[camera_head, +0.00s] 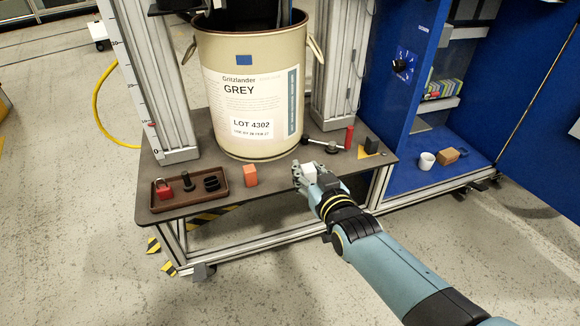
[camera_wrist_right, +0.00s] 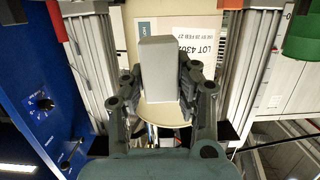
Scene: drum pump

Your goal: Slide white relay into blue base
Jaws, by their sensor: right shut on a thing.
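The white relay (camera_head: 309,170) is a pale upright block between the fingers of my right gripper (camera_head: 308,175), above the front edge of the grey bench. In the right wrist view the relay (camera_wrist_right: 158,68) stands tall between the two dark finger sets of the right gripper (camera_wrist_right: 158,84). The gripper is shut on it. I cannot make out a separate blue base for certain in either view. A row of small coloured parts (camera_head: 443,89) sits on a shelf inside the blue cabinet (camera_head: 402,30). My left gripper is not in view.
A large beige drum (camera_head: 248,95) stands on the bench (camera_head: 210,199). A brown tray (camera_head: 162,203) with small parts and an orange block (camera_head: 250,175) are at left. A red cylinder (camera_head: 349,137) and dark block (camera_head: 371,144) are at right. The cabinet floor holds a white cup (camera_head: 426,160) and brown block (camera_head: 448,156).

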